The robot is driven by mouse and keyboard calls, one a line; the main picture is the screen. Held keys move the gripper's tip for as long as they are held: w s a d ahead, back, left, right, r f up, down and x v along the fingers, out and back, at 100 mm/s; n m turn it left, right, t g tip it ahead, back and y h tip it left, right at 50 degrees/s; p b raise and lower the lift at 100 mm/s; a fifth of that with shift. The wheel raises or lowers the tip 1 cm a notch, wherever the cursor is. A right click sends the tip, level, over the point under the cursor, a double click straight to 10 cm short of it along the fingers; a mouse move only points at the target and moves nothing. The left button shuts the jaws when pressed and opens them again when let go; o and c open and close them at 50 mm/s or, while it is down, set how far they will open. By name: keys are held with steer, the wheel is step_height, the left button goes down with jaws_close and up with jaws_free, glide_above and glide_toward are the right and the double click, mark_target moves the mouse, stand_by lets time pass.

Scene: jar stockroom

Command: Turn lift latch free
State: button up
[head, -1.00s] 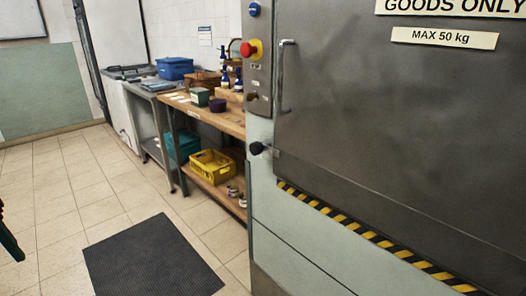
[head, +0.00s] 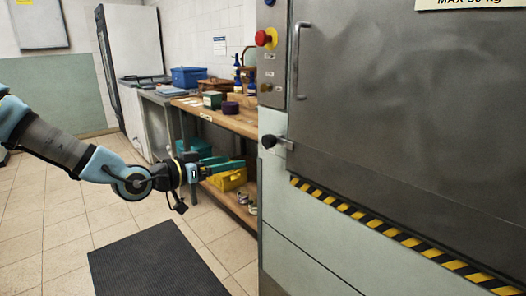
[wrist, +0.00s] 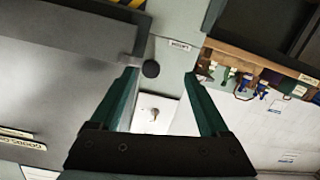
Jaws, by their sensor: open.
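The lift latch is a black round knob (head: 269,141) on a short metal bar at the lower left corner of the grey lift door (head: 400,130). In the wrist view the knob (wrist: 151,69) shows near the upper middle, between the lines of the fingertips. My gripper (head: 226,162) has two green fingers and is left of the knob in the head view, apart from it. In the wrist view my gripper (wrist: 160,75) is open with nothing held. A small label (wrist: 180,45) is fixed near the knob.
A vertical door handle (head: 296,60) and a red stop button (head: 266,38) are above the latch. A wooden bench (head: 235,120) with boxes and bottles stands behind my gripper, a yellow crate (head: 232,181) below it. A dark mat (head: 150,265) lies on the open floor.

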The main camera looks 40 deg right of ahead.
mark_target(265, 141)
steer(key=shift+h, duration=0.7)
steer(key=d+r, duration=0.1)
steer(key=d, duration=0.3)
steer(key=d+p, duration=0.1)
steer(key=d, duration=0.3)
steer(key=s+d+r, duration=0.1)
steer(key=d, duration=0.2)
steer(key=shift+d+r, duration=0.35)
steer(key=shift+d, duration=0.05)
jaws_close()
stand_by(0.3)
